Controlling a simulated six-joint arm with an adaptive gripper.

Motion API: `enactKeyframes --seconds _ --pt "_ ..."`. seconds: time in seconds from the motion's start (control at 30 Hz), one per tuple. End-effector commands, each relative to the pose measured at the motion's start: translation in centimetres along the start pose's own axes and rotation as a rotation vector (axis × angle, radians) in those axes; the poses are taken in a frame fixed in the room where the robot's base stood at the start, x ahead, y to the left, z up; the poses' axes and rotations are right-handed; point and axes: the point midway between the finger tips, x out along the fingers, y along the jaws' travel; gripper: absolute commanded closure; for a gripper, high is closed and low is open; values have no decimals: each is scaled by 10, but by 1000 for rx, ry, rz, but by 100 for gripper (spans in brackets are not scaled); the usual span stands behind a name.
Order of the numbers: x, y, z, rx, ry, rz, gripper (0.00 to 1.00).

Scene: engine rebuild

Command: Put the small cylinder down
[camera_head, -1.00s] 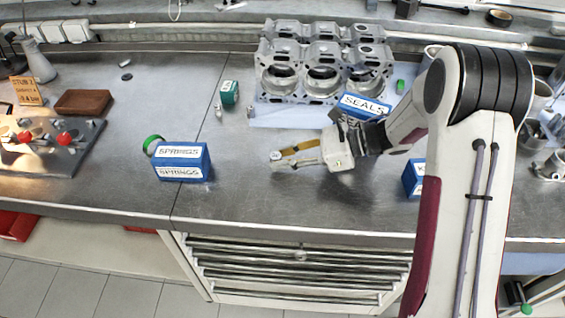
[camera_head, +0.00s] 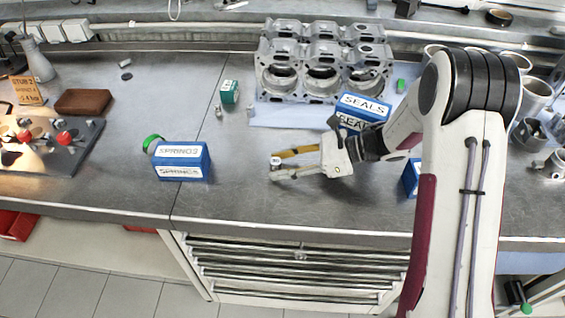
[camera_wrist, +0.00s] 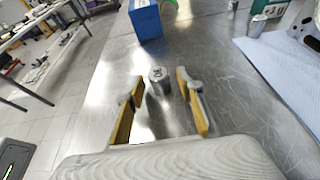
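The small cylinder (camera_head: 275,160) is grey metal with a dark mark on its pale top. It stands upright on the bench at the tips of my gripper (camera_head: 284,166). In the wrist view the cylinder (camera_wrist: 159,83) sits between the two yellow-padded fingers of my gripper (camera_wrist: 160,86), with a gap on each side. The gripper is open and low over the bench, and neither finger appears to touch the cylinder.
The blue springs box (camera_head: 181,162) stands left of the cylinder, with a green round item (camera_head: 153,144) behind it. The blue seals box (camera_head: 362,106) and engine block (camera_head: 320,65) are behind my gripper. The steel bench (camera_head: 245,190) in front is clear.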

Motion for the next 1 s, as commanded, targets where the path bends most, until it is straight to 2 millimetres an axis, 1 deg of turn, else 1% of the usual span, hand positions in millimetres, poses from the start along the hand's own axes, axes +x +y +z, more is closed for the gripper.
enactKeyframes --seconds 0.37,0.57,0.8,1.0 --pt "-3 0 4 -1 0 -1 64" --pt "-21 -1 3 -1 -1 -2 64" --pt "-55 -1 4 -1 0 -3 64" --pt "-63 0 31 -4 0 0 64"
